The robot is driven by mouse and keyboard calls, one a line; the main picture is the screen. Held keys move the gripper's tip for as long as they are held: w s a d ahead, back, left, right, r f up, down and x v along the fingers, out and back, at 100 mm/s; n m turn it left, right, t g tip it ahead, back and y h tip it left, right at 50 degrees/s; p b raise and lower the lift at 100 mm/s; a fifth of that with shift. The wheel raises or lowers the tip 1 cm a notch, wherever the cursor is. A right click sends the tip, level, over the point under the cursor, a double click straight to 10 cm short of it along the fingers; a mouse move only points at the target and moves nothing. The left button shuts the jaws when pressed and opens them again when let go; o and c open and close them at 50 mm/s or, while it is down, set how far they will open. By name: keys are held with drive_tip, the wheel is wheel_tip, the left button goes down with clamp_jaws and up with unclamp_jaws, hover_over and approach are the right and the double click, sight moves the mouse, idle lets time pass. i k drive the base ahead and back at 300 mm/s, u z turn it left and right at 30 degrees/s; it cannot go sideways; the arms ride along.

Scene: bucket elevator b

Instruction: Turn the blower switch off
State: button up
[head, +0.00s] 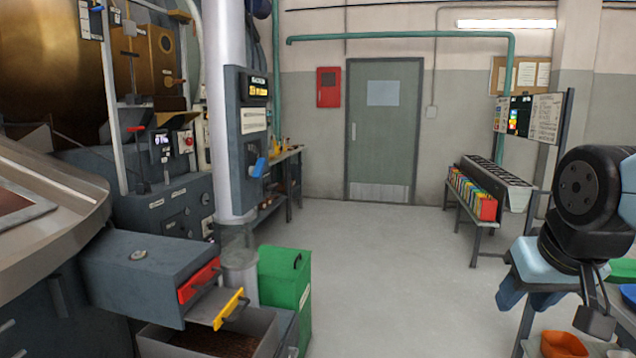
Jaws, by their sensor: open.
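A dark grey control panel (247,128) is mounted on the pale vertical column at left of centre. It has a lit yellow display (257,88), a white label and a blue handle (259,167) standing out low on its face. The labels are too small to read, so I cannot tell whether this handle is the blower switch. My arm is folded at the right edge. My gripper (593,318) seems to hang below its black wrist, only partly clear, open and empty. It is far from the panel and touches no control.
A grey box with a red handle (199,279) and a yellow slide handle (229,309) juts out at lower left. A green bin (285,291) stands beside it. A lower control cabinet (172,212) is behind. The middle floor (372,265) is clear to the door (384,130).

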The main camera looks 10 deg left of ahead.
sight(269, 187)
drive_tip(key=u, duration=0.2)
drive_tip(key=i, duration=0.95)
drive_tip(key=u, duration=0.8)
